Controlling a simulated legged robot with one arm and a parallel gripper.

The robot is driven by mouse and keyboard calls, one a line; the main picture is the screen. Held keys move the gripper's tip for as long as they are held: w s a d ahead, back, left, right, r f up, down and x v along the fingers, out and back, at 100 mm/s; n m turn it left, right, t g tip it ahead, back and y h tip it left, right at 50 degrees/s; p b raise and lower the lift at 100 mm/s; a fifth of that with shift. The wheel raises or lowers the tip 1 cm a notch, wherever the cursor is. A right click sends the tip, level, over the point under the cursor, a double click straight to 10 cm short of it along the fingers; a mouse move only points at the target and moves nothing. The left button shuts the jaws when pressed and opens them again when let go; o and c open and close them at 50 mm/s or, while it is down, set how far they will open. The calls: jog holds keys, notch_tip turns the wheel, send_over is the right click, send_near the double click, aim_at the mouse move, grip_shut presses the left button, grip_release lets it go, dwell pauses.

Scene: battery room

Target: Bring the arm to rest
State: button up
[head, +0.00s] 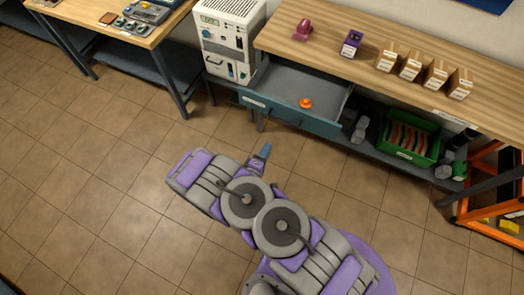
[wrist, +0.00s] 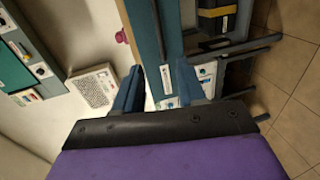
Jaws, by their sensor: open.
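My purple and grey arm (head: 265,215) is bent low over the tiled floor, in front of the workbench. My gripper (head: 262,155) shows only as a small blue tip beside the arm, apart from the bench and its open drawer. In the wrist view, the two blue fingers of my gripper (wrist: 158,88) stand apart with nothing held between them. The rest of the gripper is hidden behind the arm in the head view.
The teal drawer (head: 290,112) stands open towards me with an orange object (head: 306,103) inside. A white cabinet unit (head: 228,35) stands to its left. A green crate (head: 412,137) is on the lower shelf, and an orange frame (head: 480,212) is at right. The floor at left is clear.

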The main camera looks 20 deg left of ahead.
jog(key=w+a+r+m+g+y, duration=0.2)
jog(key=w+a+r+m+g, duration=0.2)
jog(key=w+r+m+g, duration=0.5)
jog(key=s+d+r+m+g+y+b, duration=0.1)
jog(key=s+d+r, duration=0.15)
jog(key=r, duration=0.45)
jog(key=s+d+r+m+g+y, duration=0.1)
jog(key=s+d+r, duration=0.1)
jog(key=d+r, duration=0.3)
jog(key=s+d+r+m+g, duration=0.2)
jog(key=s+d+r, duration=0.3)
jog(key=s+d, duration=0.3)
jog(key=s+d+r+m+g+h+b, duration=0.1)
jog(key=s+d+r+m+g, duration=0.1)
jog(key=s+d+r, duration=0.4)
jog(key=s+d+r+m+g+h, duration=0.1)
jog(key=s+d+r+g, duration=0.1)
jog(key=s+d+r, duration=0.4)
jog(key=s+d, duration=0.4)
jog(key=s, duration=0.4)
jog(key=shift+s+d+r+m, duration=0.2)
jog(key=shift+s+m, duration=0.2)
